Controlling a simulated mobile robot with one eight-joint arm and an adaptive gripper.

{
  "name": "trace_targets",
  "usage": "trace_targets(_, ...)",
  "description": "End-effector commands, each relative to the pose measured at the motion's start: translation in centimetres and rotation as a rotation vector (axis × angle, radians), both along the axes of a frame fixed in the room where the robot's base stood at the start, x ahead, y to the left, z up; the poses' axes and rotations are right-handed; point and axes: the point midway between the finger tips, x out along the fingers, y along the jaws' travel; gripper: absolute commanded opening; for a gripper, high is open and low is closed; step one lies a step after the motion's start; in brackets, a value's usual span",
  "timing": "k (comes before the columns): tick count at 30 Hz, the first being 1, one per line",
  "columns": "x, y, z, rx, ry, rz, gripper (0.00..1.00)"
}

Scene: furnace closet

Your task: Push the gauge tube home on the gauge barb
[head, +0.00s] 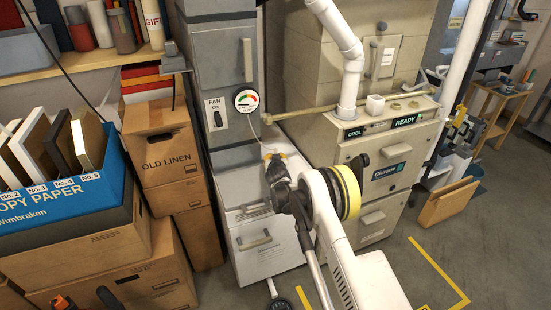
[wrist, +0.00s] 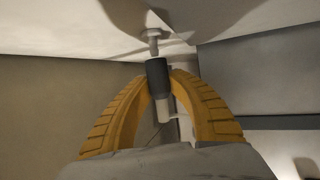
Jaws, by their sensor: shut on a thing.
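My gripper (wrist: 160,80) has its two yellow fingers shut on the gauge tube, around its dark end cuff (wrist: 157,72). A pale section (wrist: 165,106) of the tube continues below the cuff, between the fingers. The pale gauge barb (wrist: 154,41) sticks out of a light surface just above the cuff. Cuff and barb are roughly in line and appear to meet; I cannot tell how far the barb goes in. In the head view, my gripper (head: 273,156) is in front of the grey cabinet, below the round gauge (head: 246,100), and hides the barb. A thin pale line runs between them.
The grey cabinet (head: 230,160) stands behind my gripper, with a FAN switch (head: 216,115) beside the gauge. The beige furnace (head: 385,165) is close on the right. Cardboard boxes (head: 160,150) are stacked on the left. Open floor lies at the lower right.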

Motion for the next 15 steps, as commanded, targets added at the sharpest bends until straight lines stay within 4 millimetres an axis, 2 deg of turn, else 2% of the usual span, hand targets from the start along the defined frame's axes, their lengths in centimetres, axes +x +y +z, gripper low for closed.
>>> trace_targets(15, 0.03, 0.01, -0.37, -0.002, 0.001, -0.007, 0.0)
